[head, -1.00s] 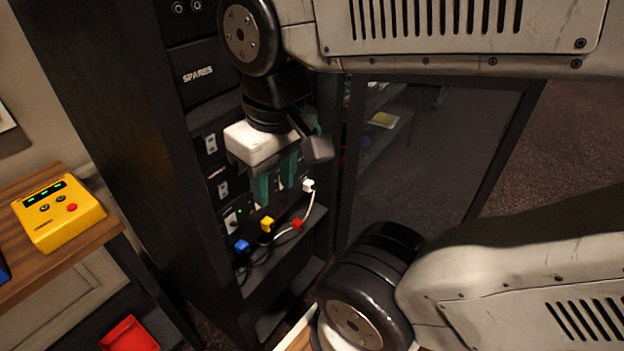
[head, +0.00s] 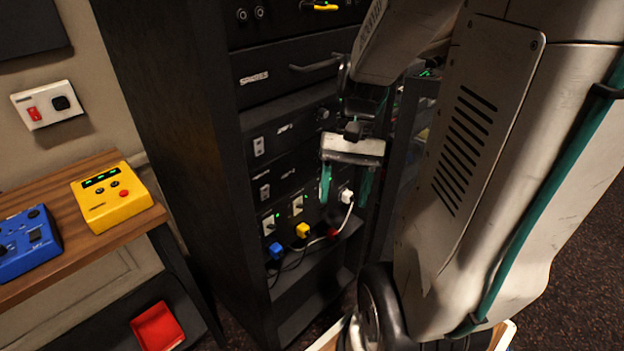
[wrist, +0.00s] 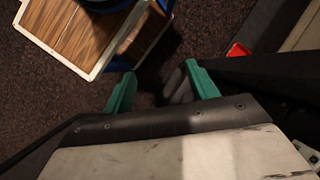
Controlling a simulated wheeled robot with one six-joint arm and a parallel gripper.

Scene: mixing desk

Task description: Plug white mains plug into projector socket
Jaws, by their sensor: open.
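The white mains plug (head: 347,196) sits low in the black rack, with a white cable curving down from it. My gripper (head: 346,190) is open, its two teal fingers pointing down in front of the rack. In the head view the plug appears between the fingers, but I cannot tell their depth apart. The wrist view shows the open fingers (wrist: 162,88) with no white plug between them. Pale socket plates (head: 297,205) are on the rack panels. Their labels are too small to read, so I cannot tell which is the projector socket.
Yellow (head: 302,231), blue (head: 276,252) and red (head: 333,233) plugs sit near the white one, among loose cables. A drawer handle (head: 314,64) juts out above. A wooden bench (head: 90,240) with a yellow box (head: 110,197) stands left. A red tray (head: 157,327) is below.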

